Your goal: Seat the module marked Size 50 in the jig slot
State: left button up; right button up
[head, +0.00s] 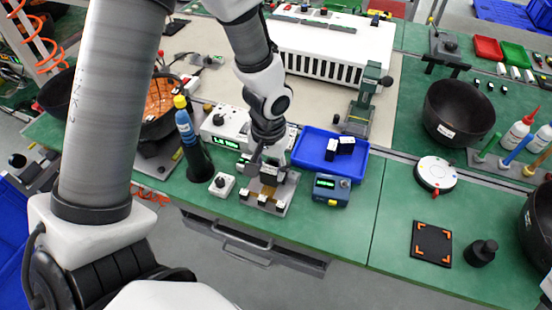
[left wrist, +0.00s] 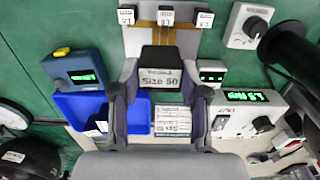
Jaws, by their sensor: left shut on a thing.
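The dark module marked Size 50 (left wrist: 160,78) is between the fingers of my left gripper (left wrist: 159,94), its white label facing the wrist camera. In the head view my left gripper (head: 267,163) points down over the grey jig (head: 284,194) at the table's front edge. A tan strip shows on the jig in front of the held module. Several small dark blocks with white labels stand along the jig's front. They show at the top of the left wrist view, with the middle block (left wrist: 166,15). Whether the module touches the slot is hidden. My right gripper is out of view.
A blue tray (head: 300,158) with two dark modules stands right of the jig, behind a blue meter (head: 331,189). A white box with a green display (head: 228,143) is behind left. A white knob box (head: 222,184) is close left.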

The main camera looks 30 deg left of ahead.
pick_arm(q)
send_over(276, 161)
jog(key=s+d, duration=0.1)
jog(key=s, duration=0.1)
jog(key=shift+w+f, duration=0.15)
jog(key=shift+f, duration=0.3)
notch_tip(276, 161, down, 4)
jog(key=b, duration=0.3)
jog(key=shift+d+r, duration=0.1)
jog(key=shift+r, duration=0.35)
jog(key=shift+c, duration=0.5)
jog(key=shift+f, duration=0.2)
jog(key=o, duration=1.2)
jog(key=shift+o, duration=0.2)
jog(key=shift+r, duration=0.15)
